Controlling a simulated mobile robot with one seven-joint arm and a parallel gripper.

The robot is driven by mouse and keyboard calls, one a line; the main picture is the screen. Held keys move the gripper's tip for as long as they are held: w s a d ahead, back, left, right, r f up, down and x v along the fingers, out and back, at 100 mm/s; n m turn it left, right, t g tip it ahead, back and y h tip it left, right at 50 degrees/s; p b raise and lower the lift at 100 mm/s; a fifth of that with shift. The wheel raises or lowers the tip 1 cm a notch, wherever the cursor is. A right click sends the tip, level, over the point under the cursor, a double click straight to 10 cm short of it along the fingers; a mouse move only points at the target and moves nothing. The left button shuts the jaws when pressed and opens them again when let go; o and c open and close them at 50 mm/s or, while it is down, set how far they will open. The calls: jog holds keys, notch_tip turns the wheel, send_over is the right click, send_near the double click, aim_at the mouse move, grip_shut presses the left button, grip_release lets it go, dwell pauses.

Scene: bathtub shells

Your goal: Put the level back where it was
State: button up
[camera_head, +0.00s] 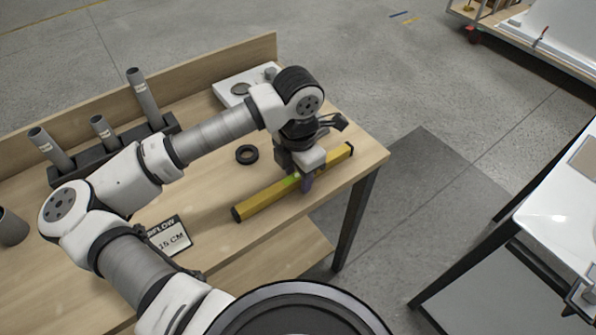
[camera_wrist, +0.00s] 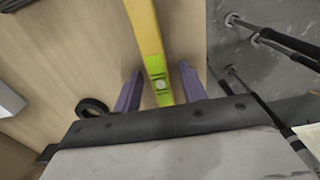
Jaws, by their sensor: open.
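The level is a long yellow bar with dark end caps and a green vial. In the head view the level (camera_head: 262,199) lies on the wooden table near its front right edge, running from lower left to upper right. My gripper (camera_head: 306,181) is over the level near its middle, pointing down. In the wrist view the level (camera_wrist: 146,40) passes between my two purple fingers, and my open gripper (camera_wrist: 160,88) has one finger on each side of the green vial. Gaps show between the fingers and the bar. Part of the level is hidden behind my gripper in the head view.
A black ring (camera_head: 246,154) lies behind the level. Grey tubes (camera_head: 145,97) stand in a dark rack. A white plate (camera_head: 236,88) lies at the back. A white tub shell (camera_head: 555,215) stands across a gap at right.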

aim_at(298, 175)
jog(key=shift+r, duration=0.15)
notch_tip(298, 175, up, 12)
jog(key=shift+b, duration=0.45)
dwell(0.4)
